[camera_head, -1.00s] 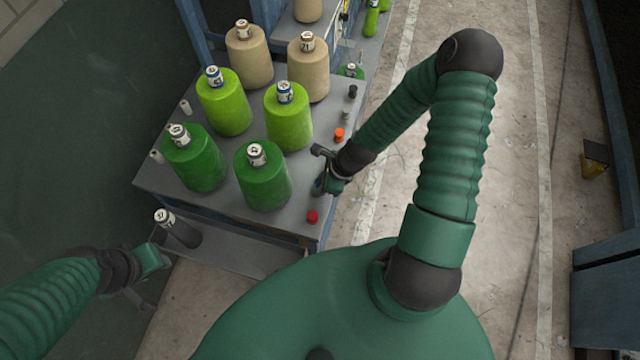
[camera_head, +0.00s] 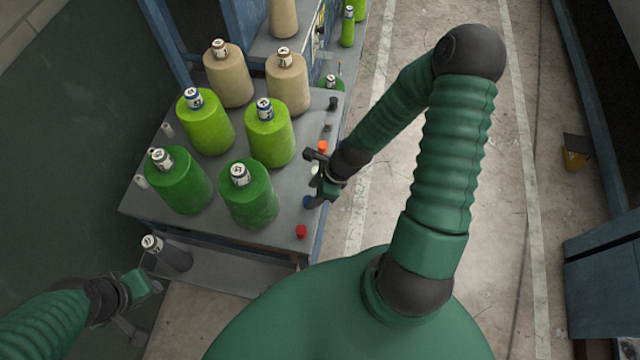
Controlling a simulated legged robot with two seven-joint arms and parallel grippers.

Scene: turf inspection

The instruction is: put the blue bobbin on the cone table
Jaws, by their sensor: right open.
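The blue bobbin (camera_head: 309,201) shows as a small blue piece near the right edge of a grey table with cones (camera_head: 226,226), which I take for the cone table. My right gripper (camera_head: 314,178) is open at that edge, its lower finger right beside the blue bobbin and partly covering it. I cannot tell whether they touch. A pale small piece (camera_head: 314,170) shows by the jaws. My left gripper (camera_head: 150,286) is at the lower left, near a dark tube; its jaws are too unclear to read.
Large green cones (camera_head: 249,195) and tan cones (camera_head: 288,85) fill the table. A red piece (camera_head: 301,232), an orange piece (camera_head: 322,147) and a black piece (camera_head: 333,103) line its right edge. The dark tube (camera_head: 173,254) lies on a lower shelf (camera_head: 220,273). Open floor is on the right.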

